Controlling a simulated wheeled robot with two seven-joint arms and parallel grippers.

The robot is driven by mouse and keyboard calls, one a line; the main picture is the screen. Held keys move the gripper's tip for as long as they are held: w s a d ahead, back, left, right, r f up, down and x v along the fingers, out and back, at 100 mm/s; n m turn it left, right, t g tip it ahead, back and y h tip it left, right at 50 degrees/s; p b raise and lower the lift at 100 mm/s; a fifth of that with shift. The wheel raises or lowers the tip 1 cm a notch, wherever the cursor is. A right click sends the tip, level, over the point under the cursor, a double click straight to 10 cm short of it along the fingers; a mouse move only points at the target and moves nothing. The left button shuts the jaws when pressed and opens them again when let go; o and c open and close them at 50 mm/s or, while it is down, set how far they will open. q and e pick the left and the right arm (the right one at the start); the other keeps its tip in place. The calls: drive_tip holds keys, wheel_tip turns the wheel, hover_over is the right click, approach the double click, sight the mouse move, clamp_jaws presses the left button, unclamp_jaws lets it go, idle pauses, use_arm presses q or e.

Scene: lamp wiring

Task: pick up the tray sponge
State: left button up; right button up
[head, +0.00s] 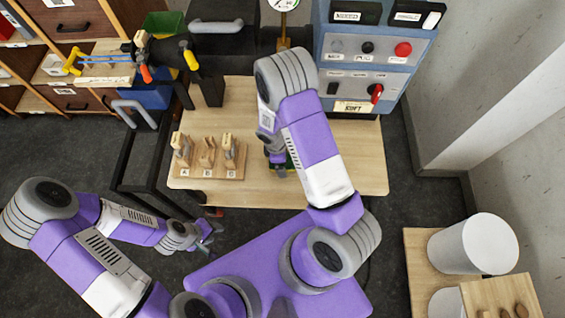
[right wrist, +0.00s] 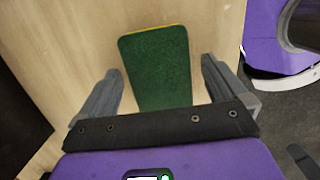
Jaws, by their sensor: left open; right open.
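The tray sponge (right wrist: 157,62) is a flat green pad with a thin yellow edge. It lies on the light wooden table (right wrist: 72,48) in the right wrist view. My right gripper (right wrist: 162,70) is open, with one finger on each side of the sponge and gaps between. In the head view my right arm comes down over the table and mostly hides the sponge; the right gripper (head: 278,168) shows only partly. My left gripper (head: 208,236) is open and empty, low beside the table's front left edge.
A wooden rack (head: 208,172) marked A, B and C holds small wooden pieces on the table's left. A blue-grey control panel (head: 368,60) with a red button and switch stands at the back. White cylinders (head: 473,244) stand at the lower right.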

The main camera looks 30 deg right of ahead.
drive_tip(key=shift+c, duration=0.2)
drive_tip(key=c, duration=1.1)
drive_tip(key=shift+o, duration=0.2)
wheel_tip(320, 180, up, 10)
drive_tip(key=p, duration=0.3)
